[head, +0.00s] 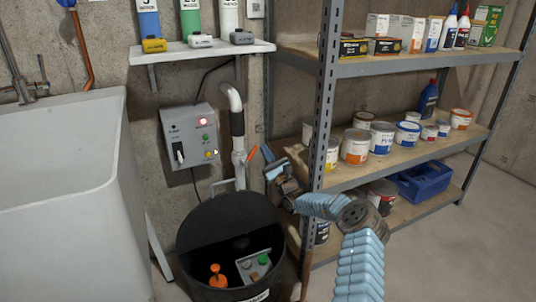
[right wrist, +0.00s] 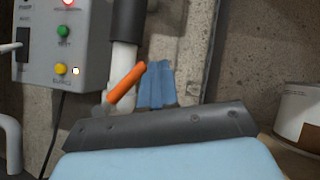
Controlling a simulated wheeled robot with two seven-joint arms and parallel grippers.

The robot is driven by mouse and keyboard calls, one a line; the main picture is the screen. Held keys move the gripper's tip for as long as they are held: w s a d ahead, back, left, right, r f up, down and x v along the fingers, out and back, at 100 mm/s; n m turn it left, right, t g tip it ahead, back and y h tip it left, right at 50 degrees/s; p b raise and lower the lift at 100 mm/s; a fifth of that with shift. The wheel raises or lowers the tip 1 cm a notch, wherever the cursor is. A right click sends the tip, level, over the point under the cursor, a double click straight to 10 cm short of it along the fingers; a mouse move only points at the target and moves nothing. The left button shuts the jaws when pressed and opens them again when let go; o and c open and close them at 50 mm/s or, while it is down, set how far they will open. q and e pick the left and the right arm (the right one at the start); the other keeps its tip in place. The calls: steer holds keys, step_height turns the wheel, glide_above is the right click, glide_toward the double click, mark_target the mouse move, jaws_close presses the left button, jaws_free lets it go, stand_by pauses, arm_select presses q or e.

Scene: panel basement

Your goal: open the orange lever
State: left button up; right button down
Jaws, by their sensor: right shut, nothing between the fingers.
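The orange lever (head: 253,153) sits on the pipe above the black bin, slanting up to the right. In the right wrist view the orange lever (right wrist: 126,83) runs from a grey fitting up to the blue fingertips. My right gripper (head: 268,163) is shut and empty, just right of the lever. In the right wrist view the gripper's blue fingers (right wrist: 158,85) are together, and the lever's upper end meets their left edge; I cannot tell whether they touch. My left gripper is not in view.
A grey control box (head: 189,136) with a lit red lamp hangs left of the pipe (head: 237,120). A black bin (head: 232,222) stands below. A metal shelf post (head: 322,110) is close to my right arm. A white sink (head: 60,180) is at left.

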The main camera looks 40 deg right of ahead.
steer(key=shift+w+a+r+n+g+y, duration=0.15)
steer(key=shift+a+r+n+g+y, duration=0.4)
steer(key=shift+n, duration=1)
steer(key=shift+w+a+r+n+g+y, duration=0.2)
steer(key=shift+a+r+n+y, duration=0.35)
steer(key=shift+a+n+y, duration=0.65)
steer(key=shift+w+a+r+n+g+y, duration=0.15)
steer(key=shift+a+r+n+g+y, duration=0.3)
steer(key=shift+n+y, duration=1.05)
steer(key=shift+r+n+h, duration=0.1)
steer(key=shift+n+h, duration=0.25)
steer(key=shift+n, duration=0.1)
steer(key=shift+s, duration=0.1)
steer(key=v, duration=0.7)
steer(key=shift+b, duration=0.3)
steer(key=shift+s+d, duration=0.1)
steer(key=shift+s, duration=0.1)
